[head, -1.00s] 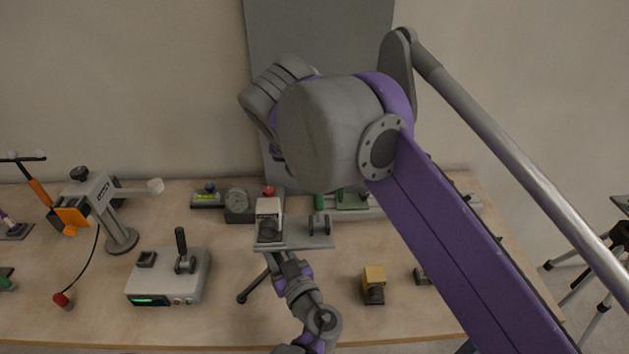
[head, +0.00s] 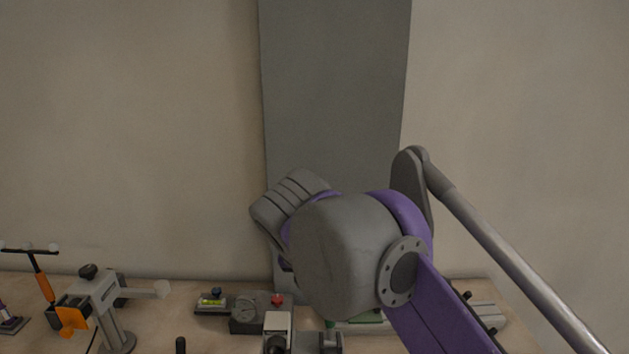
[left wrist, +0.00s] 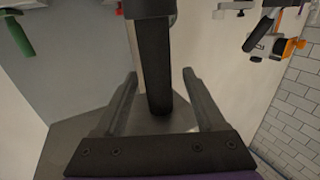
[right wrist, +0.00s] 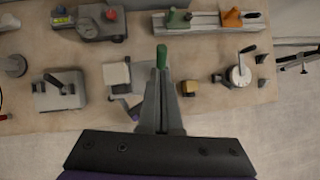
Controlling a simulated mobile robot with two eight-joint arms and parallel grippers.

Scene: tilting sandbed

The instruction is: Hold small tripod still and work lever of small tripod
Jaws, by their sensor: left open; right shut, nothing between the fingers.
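The small tripod shows a pale block (head: 278,322) on its grey head at the bottom edge of the head view; its legs are out of that view. The pale block also shows in the right wrist view (right wrist: 117,74). A green-tipped lever (right wrist: 161,54) stands beside the head, in line with my right fingertips; I cannot tell whether they touch. My right gripper (right wrist: 160,74) is shut and empty. In the left wrist view, a dark post (left wrist: 155,60), apparently the tripod's, stands between the open fingers of my left gripper (left wrist: 160,80).
Behind are a dial gauge (head: 245,312) and a rail with clamps (right wrist: 210,22). A grey stand with an orange part (head: 98,295) is far left. My right arm hides much behind.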

